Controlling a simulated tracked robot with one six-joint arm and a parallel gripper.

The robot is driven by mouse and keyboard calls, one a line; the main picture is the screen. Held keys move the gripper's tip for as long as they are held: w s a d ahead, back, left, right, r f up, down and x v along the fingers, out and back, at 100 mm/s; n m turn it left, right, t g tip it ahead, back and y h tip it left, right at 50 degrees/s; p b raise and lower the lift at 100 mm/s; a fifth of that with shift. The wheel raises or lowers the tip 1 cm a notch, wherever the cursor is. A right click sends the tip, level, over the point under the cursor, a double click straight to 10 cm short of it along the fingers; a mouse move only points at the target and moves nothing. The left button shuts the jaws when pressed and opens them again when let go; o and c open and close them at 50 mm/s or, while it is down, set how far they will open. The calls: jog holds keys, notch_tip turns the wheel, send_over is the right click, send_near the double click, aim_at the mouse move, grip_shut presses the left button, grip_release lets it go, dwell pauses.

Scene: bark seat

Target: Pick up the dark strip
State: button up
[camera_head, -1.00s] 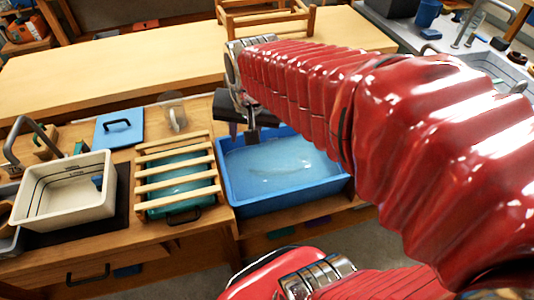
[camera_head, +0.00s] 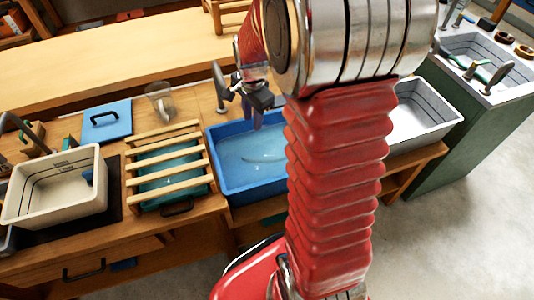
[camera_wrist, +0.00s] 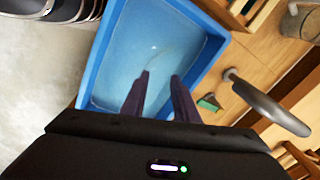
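A thin dark strip (camera_head: 262,159) lies in the water of the blue tub (camera_head: 214,172). It is faint through the water, and in the wrist view only a pale curved trace shows near my fingertips. My gripper (camera_head: 258,118) is above the back of the tub in the head view. In the wrist view my gripper (camera_wrist: 160,75) has its two dark fingers apart with nothing between them, pointing into the blue tub (camera_wrist: 92,75). My arm hides the tub's right side in the head view.
A slatted wooden rack over a teal tray (camera_head: 168,170) stands left of the tub. A cream basin (camera_head: 50,190) and a blue lid (camera_head: 106,120) are further left. A grey tub (camera_head: 425,115) stands to the right.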

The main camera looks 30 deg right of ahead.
jog(key=w+d+f+m, duration=0.1)
jog(key=d+f+m, duration=0.2)
jog(key=f, duration=0.4)
jog(key=d+f+m+g, duration=0.1)
jog(key=d+f+m, duration=0.2)
jog(key=f, duration=0.4)
jog(key=shift+w+d+m+g, duration=0.3)
jog(key=shift+w+d, duration=0.05)
jog(key=shift+d, duration=0.5)
jog(key=shift+f, duration=4.25)
jog(key=shift+f, duration=0.1)
jog(key=shift+f, duration=2.5)
grip_shut()
